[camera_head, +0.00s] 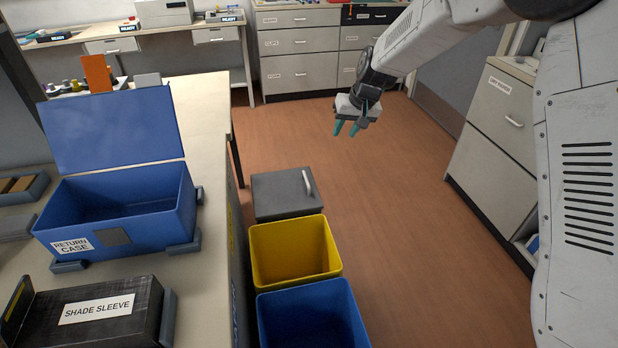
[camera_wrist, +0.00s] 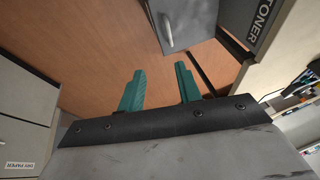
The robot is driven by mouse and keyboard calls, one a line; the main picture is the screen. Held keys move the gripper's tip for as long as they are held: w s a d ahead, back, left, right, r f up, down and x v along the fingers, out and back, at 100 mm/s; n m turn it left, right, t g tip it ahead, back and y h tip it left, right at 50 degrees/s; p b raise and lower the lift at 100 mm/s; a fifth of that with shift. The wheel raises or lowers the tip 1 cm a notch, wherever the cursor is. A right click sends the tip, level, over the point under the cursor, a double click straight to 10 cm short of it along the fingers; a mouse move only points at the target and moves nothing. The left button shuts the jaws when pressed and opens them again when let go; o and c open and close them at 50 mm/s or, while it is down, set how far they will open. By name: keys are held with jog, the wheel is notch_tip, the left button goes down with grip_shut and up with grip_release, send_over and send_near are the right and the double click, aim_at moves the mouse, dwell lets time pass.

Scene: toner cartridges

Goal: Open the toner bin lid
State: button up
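The toner bin (camera_wrist: 238,22) shows at the top right of the wrist view, with the word TONER on its side. Its grey lid (camera_head: 280,192) lies flat and closed in the head view, with a light bar handle (camera_head: 307,182) near its right edge. The handle also shows in the wrist view (camera_wrist: 165,28). My gripper (camera_head: 347,130) hangs in the air over the floor, behind and to the right of the bin, apart from the handle. Its two teal fingers (camera_wrist: 160,88) are spread with nothing between them.
A yellow bin (camera_head: 295,250) and a blue bin (camera_head: 312,315) stand in front of the grey lid. The table (camera_head: 215,120) with an open blue return case (camera_head: 120,205) is at left. Grey cabinets (camera_head: 505,125) stand at right. The brown floor (camera_head: 400,240) between is clear.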

send_near(307, 179)
jog(key=shift+t, duration=0.3)
jog(key=x, duration=0.8)
jog(key=shift+s, duration=0.2)
jog(key=shift+d, duration=0.1)
grip_shut()
